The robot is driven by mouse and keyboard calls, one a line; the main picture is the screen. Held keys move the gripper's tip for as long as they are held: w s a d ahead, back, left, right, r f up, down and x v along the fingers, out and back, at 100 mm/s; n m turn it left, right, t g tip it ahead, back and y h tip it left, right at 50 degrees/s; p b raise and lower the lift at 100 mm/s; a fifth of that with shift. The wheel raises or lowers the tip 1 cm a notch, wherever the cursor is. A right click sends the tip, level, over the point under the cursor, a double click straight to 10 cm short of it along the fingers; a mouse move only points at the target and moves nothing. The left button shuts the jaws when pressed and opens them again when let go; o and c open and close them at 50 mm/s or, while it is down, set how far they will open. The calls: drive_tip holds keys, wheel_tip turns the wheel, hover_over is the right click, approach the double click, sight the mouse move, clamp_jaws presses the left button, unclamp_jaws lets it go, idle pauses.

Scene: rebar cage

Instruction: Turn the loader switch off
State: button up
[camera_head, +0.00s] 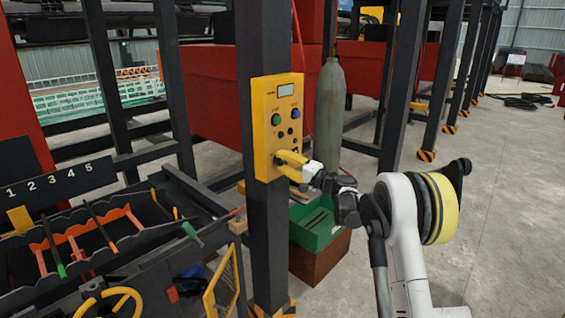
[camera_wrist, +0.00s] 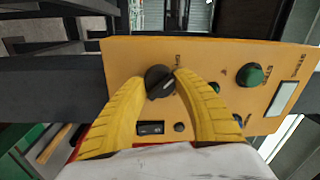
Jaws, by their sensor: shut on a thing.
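The yellow control panel (camera_head: 262,110) is fixed to a dark steel post. It carries a small display, green and blue buttons and a black rotary switch low down. My gripper (camera_head: 284,159) reaches the panel from the right. Its yellow curved fingers (camera_wrist: 163,80) are closed on either side of the knob. In the head view the fingers hide most of the knob. The small label beside it is unreadable.
A black rocker switch (camera_wrist: 150,128) and a small dark button lie close to my fingers. A grey gas cylinder (camera_head: 329,115) stands behind the post, with a green box (camera_head: 316,226) below. A tool rack (camera_head: 100,225) is at left. Open floor lies right.

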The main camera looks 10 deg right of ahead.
drive_tip(key=o, duration=1.2)
drive_tip(key=v, duration=1.2)
